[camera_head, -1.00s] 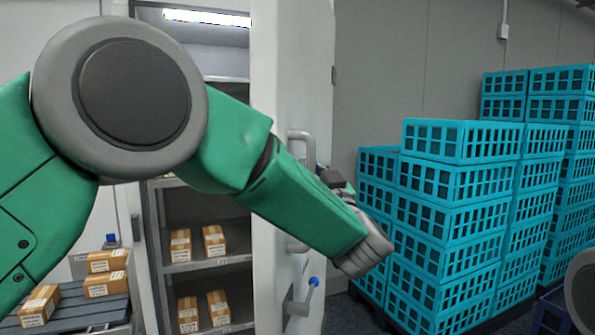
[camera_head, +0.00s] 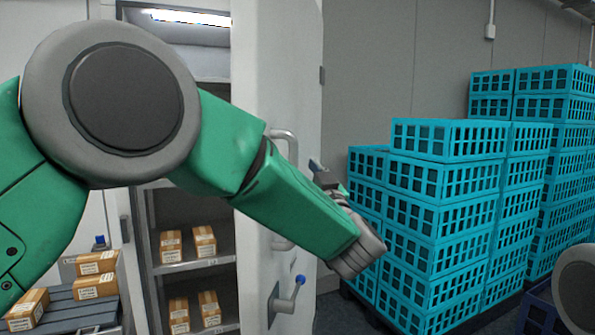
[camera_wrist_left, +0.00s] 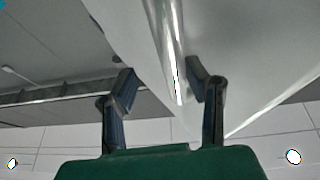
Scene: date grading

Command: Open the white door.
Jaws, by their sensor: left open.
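The white door (camera_head: 275,80) stands ajar in the head view, with lit shelves showing to its left. It has a vertical bar handle (camera_head: 292,143), partly hidden by my left arm, and a lower lever with a blue tip (camera_head: 284,299). My left gripper (camera_head: 322,175) is just right of the door's outer edge, its fingers partly hidden behind my wrist. My right gripper is out of view.
Blue crates (camera_head: 440,175) are stacked right of the door, close behind my left wrist. Shelves (camera_head: 190,267) behind the doorway hold several boxes. A dark rack (camera_head: 75,315) with boxes stands at lower left. A strip of floor shows between door and crates.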

